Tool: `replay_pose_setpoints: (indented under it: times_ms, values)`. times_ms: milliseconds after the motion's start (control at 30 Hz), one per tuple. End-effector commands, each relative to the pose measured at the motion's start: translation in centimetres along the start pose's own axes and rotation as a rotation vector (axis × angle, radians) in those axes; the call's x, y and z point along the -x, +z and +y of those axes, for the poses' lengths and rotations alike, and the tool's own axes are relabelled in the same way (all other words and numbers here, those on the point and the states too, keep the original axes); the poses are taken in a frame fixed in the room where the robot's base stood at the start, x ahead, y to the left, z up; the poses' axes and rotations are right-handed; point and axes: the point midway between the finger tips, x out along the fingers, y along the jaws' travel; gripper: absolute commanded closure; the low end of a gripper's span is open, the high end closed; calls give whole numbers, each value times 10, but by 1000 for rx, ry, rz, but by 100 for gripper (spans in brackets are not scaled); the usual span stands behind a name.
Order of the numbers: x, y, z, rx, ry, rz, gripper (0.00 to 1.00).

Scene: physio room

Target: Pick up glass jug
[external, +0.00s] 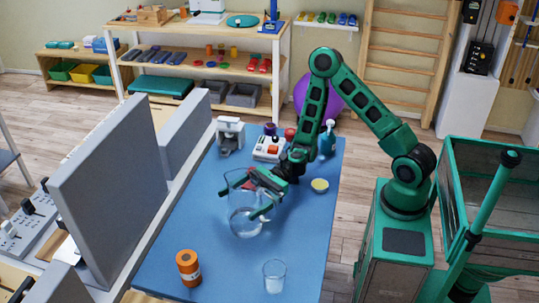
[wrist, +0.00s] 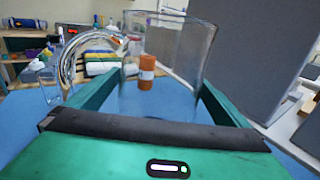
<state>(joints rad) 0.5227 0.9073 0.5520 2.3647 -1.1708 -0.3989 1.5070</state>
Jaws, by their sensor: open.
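The clear glass jug (external: 243,224) stands on the blue table top, at the table's left-middle in the external view. My gripper (external: 238,204) is at the jug's upper part, open, with one finger on each side of it. In the wrist view the jug (wrist: 185,45) is large and central between the two green fingers of my gripper (wrist: 163,92), and its curved handle (wrist: 72,60) is on the left. I cannot tell whether either finger touches the glass. The jug's base is hidden behind my gripper's palm in the wrist view.
On the blue table (external: 220,270) an orange jar (external: 189,268) and a drinking glass (external: 274,276) stand in front of the jug. A yellow-topped dish (external: 320,185), a teal bottle (external: 327,140) and a white device (external: 230,136) are behind. Grey panels (external: 110,195) line the left side.

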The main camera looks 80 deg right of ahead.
Motion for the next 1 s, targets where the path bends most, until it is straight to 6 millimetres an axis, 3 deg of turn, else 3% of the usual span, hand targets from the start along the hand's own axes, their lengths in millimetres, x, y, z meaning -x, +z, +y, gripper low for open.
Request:
replay_pose_setpoints:
  times_ms: [133, 400, 700, 733, 1000]
  values:
    - [-20, 0, 1, 1, 3, -1, 0]
    - [-24, 0, 0, 0, -1, 0, 0]
    - [-24, 0, 0, 0, -1, 0, 72]
    - [-24, 2, 0, 0, 0, -4, 76]
    - [-24, 2, 0, 0, 0, -3, 76]
